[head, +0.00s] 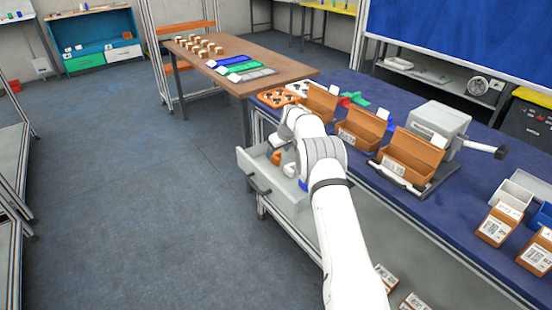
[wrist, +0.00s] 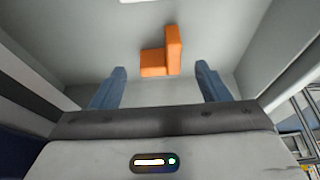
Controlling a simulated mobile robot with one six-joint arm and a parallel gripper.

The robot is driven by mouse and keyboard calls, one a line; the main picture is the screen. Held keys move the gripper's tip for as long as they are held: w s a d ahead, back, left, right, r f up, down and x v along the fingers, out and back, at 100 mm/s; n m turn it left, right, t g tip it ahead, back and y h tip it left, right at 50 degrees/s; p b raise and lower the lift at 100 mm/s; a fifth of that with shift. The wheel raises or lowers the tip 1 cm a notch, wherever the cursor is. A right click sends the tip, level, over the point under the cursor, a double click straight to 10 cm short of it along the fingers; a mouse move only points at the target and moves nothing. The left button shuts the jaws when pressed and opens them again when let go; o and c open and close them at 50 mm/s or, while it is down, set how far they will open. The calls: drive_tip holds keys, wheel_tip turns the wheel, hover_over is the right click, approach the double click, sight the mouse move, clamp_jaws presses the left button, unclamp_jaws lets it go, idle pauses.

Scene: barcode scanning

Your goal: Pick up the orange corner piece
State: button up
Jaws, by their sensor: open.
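The orange corner piece (wrist: 168,57) lies on the light grey floor of an open drawer. In the wrist view it is L-shaped and sits beyond my gripper (wrist: 160,85), roughly between the lines of the two fingers. The fingers are apart with nothing between them and do not touch the piece. In the head view the orange piece (head: 276,157) shows inside the drawer (head: 252,172), left of my arm. My gripper is mostly hidden behind my arm there, over the drawer.
The drawer walls stand close around my gripper. Above the drawer, a blue-topped workbench (head: 372,95) holds brown open boxes (head: 410,155) and a grey device (head: 440,125). A brown table (head: 225,62) stands behind. The floor (head: 130,190) at left is clear.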

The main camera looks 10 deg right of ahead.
drive_tip(key=shift+x, duration=1.05)
drive_tip(key=shift+c, duration=0.4)
drive_tip(key=c, duration=1)
